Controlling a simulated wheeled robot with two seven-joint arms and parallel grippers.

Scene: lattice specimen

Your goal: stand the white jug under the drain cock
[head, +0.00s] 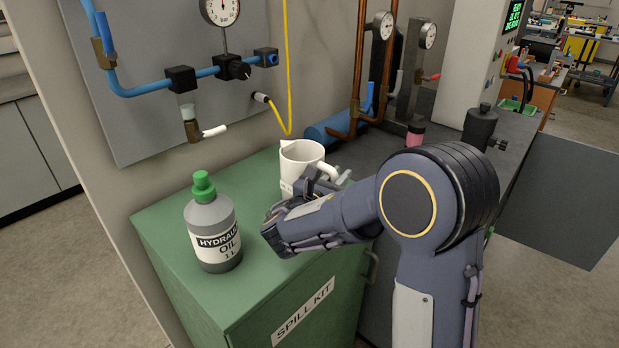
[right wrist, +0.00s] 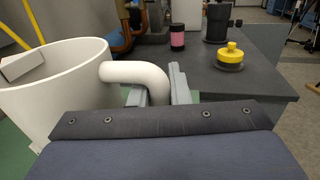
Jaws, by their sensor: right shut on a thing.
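The white jug (head: 296,160) is upright over the back right part of the green spill kit cabinet. My arm hides its base, so I cannot tell whether it touches the top. My right gripper (head: 335,178) is shut on the jug's handle. In the right wrist view the handle (right wrist: 135,73) passes between the fingers of the gripper (right wrist: 158,88), and the jug's open rim (right wrist: 55,45) is at the left. The drain cock (head: 193,130), brass with a white lever, hangs from the blue pipe on the panel, to the left of the jug. My left gripper is not in view.
A grey hydraulic oil bottle (head: 212,228) with a green cap stands on the cabinet (head: 165,235), below the drain cock in the picture. A yellow hose (head: 288,80) hangs behind the jug. A dark bench (head: 365,160) holds a pink jar (head: 415,133) and a black pot (head: 480,128).

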